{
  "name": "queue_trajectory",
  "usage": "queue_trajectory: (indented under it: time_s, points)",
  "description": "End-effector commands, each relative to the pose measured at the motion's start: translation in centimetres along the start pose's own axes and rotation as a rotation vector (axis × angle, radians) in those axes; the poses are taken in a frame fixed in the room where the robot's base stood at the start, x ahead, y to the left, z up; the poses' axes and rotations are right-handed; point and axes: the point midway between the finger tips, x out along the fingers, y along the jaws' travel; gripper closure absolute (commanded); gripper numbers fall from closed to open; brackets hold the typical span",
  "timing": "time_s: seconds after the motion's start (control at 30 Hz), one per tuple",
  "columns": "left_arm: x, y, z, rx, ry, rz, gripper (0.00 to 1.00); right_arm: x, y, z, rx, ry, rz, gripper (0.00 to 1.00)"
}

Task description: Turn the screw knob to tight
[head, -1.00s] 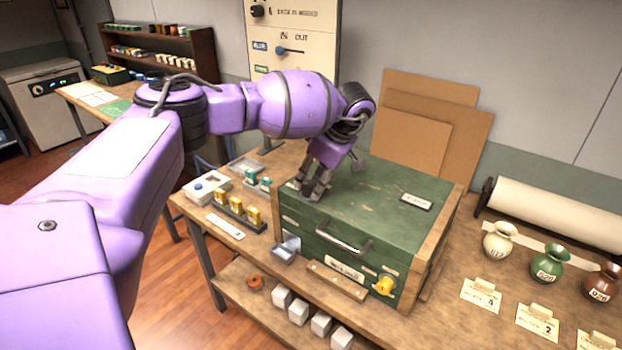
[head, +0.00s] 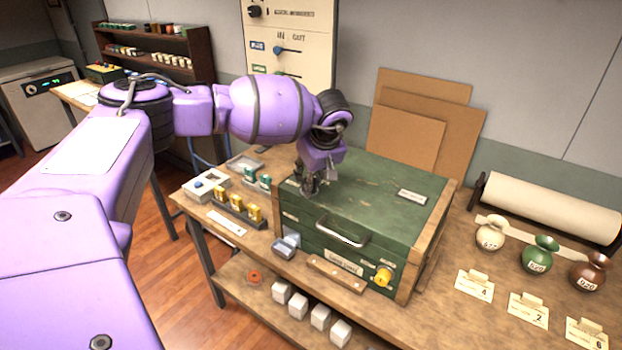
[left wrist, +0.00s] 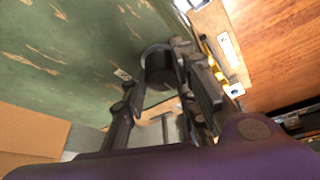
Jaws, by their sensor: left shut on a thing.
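My left gripper (head: 311,187) reaches down to the left end of the top of a green wooden chest (head: 375,185). In the left wrist view my left gripper (left wrist: 160,100) has its two dark fingers on either side of a dark grey round knob (left wrist: 158,66) on the green surface, and it is shut on it. The fingers hide most of the knob in the head view, and its markings cannot be read. A yellow knob (head: 383,277) sits on the chest's front at the lower right, apart from the gripper. My right gripper is not in view.
The chest stands on a wooden workbench (head: 440,290). A metal handle (head: 342,234) sticks out of its front. A rack of yellow pieces (head: 238,213) and a small grey tray (head: 285,248) stand close by on the left. Vases (head: 540,255) and a paper roll (head: 550,205) are at right.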

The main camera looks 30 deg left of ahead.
Motion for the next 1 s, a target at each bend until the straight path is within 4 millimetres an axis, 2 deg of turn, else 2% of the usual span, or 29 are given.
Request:
queue_trajectory:
  time_s: [0.03,0.43,0.47,0.53,1.0]
  points:
    - [-0.37,0.34,-0.49,-0.001,0.01,0.015,0.99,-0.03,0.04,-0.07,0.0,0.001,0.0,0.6]
    - [-0.47,0.48,-0.46,0.005,0.009,0.02,0.99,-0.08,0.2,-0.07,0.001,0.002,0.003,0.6]
    - [-0.47,0.49,-0.46,0.005,0.009,0.02,0.7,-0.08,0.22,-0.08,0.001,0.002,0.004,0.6]
    - [-0.48,0.47,-0.47,0.005,0.01,0.02,0.61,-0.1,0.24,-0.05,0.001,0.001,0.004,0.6]
    - [-0.19,0.2,-0.15,0.007,0.004,0.01,0.59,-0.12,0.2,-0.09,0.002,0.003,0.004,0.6]
